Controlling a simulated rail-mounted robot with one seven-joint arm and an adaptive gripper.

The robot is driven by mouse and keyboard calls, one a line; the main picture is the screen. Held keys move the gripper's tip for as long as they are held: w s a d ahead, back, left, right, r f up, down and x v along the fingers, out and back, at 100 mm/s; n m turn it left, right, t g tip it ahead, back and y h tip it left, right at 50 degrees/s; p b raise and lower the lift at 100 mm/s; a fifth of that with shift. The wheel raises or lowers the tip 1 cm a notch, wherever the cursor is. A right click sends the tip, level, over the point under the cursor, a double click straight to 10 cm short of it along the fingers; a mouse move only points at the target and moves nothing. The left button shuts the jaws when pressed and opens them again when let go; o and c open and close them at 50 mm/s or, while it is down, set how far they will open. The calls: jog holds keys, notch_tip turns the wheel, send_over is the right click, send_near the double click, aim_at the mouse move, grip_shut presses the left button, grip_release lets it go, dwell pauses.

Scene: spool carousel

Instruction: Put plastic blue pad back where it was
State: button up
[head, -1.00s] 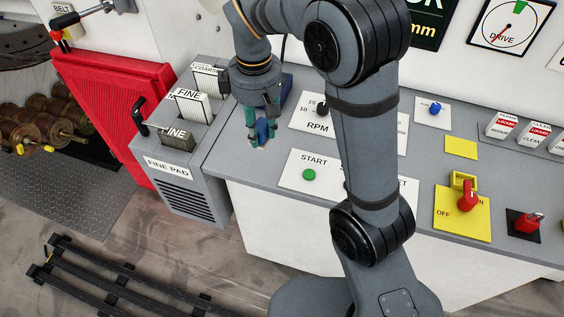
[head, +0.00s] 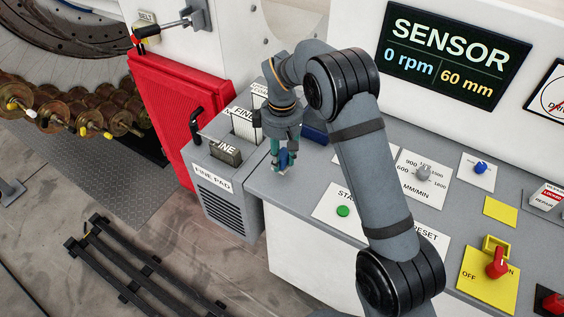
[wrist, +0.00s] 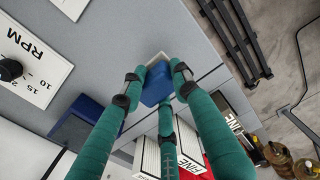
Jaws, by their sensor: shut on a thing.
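The blue pad (head: 284,157) is held in my gripper (head: 281,166), above the grey counter near its left end. In the wrist view, the green fingers of my gripper (wrist: 158,88) close around the blue pad (wrist: 157,83), which has a pale layer along its far side. The grey pad cabinet (head: 212,206), labelled FINE PAD, stands just left of my gripper. White and dark pads marked FINE (head: 226,151) stand upright in its top. A dark blue block (head: 314,134) sits on the counter behind my gripper, partly hidden by the arm; it also shows in the wrist view (wrist: 80,122).
A red panel (head: 172,113) with a black handle stands left of the cabinet. Counter controls lie to the right: a green start button (head: 343,211), knobs, and a red handle (head: 497,263) in a yellow bracket. Black rails (head: 138,270) lie on the floor.

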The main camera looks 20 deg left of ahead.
aim_at(282, 166)
notch_tip(282, 166, down, 3)
jog(key=shift+f+p, duration=0.15)
jog(key=shift+p, duration=0.5)
jog(key=shift+f, duration=0.15)
jog(key=shift+f, duration=0.1)
jog(key=shift+f+b, duration=0.15)
jog(key=shift+b, duration=0.15)
jog(key=o, duration=1)
notch_tip(282, 166, up, 12)
jog(key=shift+s+d+r+b, duration=0.1)
jog(key=shift+r+b, duration=0.15)
jog(key=shift+b, duration=0.25)
